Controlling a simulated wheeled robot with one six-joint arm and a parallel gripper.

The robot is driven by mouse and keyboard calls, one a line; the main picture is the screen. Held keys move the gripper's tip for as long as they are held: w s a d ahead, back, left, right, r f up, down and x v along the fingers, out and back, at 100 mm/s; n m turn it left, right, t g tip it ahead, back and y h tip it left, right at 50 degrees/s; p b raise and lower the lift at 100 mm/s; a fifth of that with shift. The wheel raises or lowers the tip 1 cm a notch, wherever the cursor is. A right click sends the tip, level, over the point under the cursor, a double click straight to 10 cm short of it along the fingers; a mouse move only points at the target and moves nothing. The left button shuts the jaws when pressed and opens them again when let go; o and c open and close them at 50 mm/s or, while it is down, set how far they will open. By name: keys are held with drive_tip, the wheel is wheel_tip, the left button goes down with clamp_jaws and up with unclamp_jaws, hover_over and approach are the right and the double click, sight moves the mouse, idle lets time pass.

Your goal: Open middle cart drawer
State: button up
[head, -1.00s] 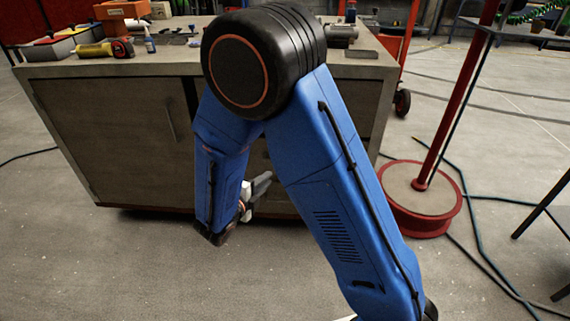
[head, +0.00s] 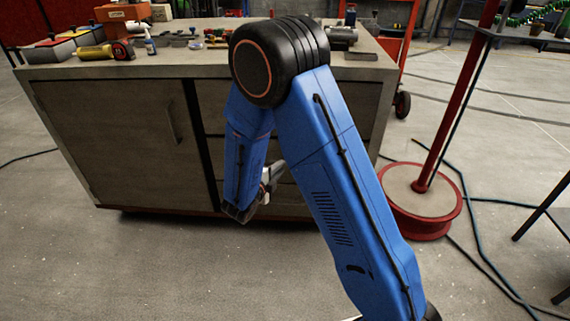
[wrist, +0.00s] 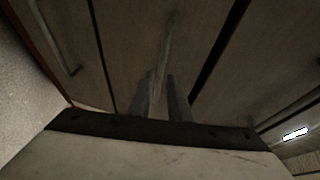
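The grey cart (head: 110,130) stands ahead, with a door on its left and a stack of drawers on its right, mostly behind my arm. In the wrist view a drawer front (wrist: 195,40) that looks like the middle one fills the centre, with its bar handle (wrist: 166,45). My gripper (wrist: 160,92) has its two fingers apart, and the handle runs into the space between them. Contact cannot be told. The drawer looks shut. Another drawer front with a handle (wrist: 55,40) is at the left. In the head view my gripper (head: 270,180) is partly hidden by my arm.
Tools and boxes, including an orange one (head: 122,12), lie on the cart top. A red round base with a pole (head: 420,200) stands to the right, with cables on the floor around it. The floor in front of the cart at left is clear.

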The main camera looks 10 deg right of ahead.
drive_tip(key=shift+x, duration=2.7)
clamp_jaws()
